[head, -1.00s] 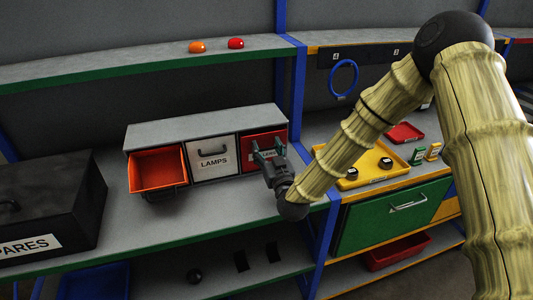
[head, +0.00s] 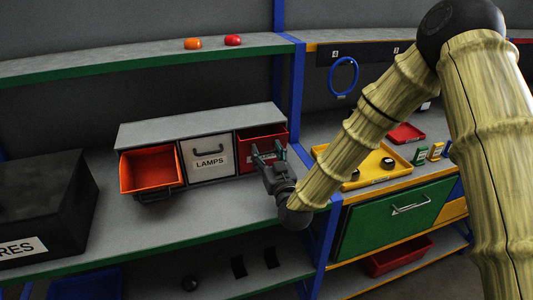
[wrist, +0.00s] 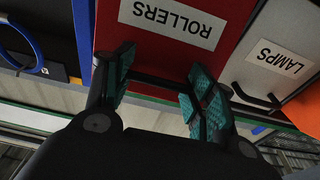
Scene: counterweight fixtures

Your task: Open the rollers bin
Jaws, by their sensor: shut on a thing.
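The red rollers bin (head: 258,136) is the right bin of a grey three-bin unit in the head view. Its front seems to lean out a little at the top. My gripper (head: 268,155) is in front of it and hides part of its label. In the wrist view the red front (wrist: 190,50) carries an upside-down ROLLERS label (wrist: 172,20). My gripper (wrist: 160,88) has its green-padded fingers on the dark bar handle (wrist: 158,83) of this bin, with the fingers well apart along it. The bin's inside is mostly hidden.
The white LAMPS bin (head: 209,158) beside it is closed. The orange bin (head: 150,170) at left is tilted open and looks empty. A black box (head: 40,205) stands at far left. A blue upright (head: 297,90) and a yellow tray (head: 345,160) are to the right.

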